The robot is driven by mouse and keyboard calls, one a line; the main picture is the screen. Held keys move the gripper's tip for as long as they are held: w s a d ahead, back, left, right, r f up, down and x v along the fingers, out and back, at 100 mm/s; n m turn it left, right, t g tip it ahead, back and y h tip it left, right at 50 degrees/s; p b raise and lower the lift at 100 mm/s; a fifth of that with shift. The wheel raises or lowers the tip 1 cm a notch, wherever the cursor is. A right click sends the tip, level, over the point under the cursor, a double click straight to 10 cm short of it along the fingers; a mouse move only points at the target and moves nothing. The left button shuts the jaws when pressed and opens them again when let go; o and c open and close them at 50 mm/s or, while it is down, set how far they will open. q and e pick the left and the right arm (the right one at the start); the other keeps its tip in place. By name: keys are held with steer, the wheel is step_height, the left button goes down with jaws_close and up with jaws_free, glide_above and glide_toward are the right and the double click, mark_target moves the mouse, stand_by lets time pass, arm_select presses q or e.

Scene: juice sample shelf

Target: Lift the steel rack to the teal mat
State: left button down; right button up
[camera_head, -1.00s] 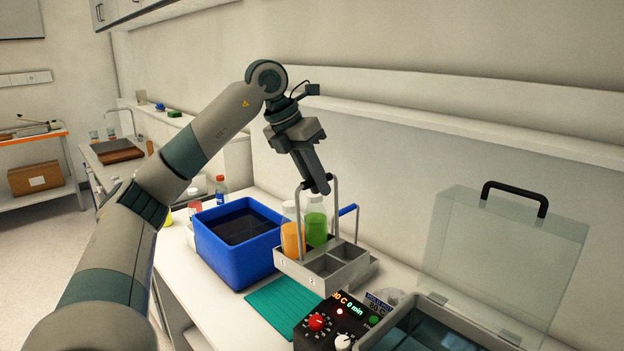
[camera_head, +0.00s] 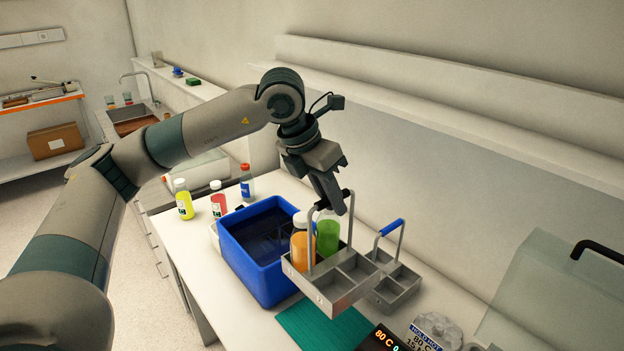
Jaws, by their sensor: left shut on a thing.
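The steel rack (camera_head: 337,293) is a grey compartment tray with a tall handle. An orange bottle (camera_head: 302,247) and a green bottle (camera_head: 327,238) stand in its back compartments; the other compartments that show look empty. My left gripper (camera_head: 338,208) comes from above and is shut on the top of the rack's handle. The rack appears raised, beside the blue bin and over the back part of the teal mat (camera_head: 318,328); its height is hard to judge. My right gripper is not in view.
A second grey rack with a blue handle (camera_head: 391,227) stands close at the right. The blue bin (camera_head: 262,279) is at the left, with yellow (camera_head: 184,203) and red (camera_head: 219,204) bottles behind it. A heater control box (camera_head: 381,340) and clear lid (camera_head: 560,290) are at the right.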

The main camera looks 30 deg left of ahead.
arm_select(q)
steer(key=shift+r, duration=0.2)
steer(key=shift+s+d, duration=0.1)
steer(key=shift+s, duration=0.05)
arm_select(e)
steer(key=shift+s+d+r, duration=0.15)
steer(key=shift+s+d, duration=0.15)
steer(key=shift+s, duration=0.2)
arm_select(q)
steer(key=shift+f, duration=0.15)
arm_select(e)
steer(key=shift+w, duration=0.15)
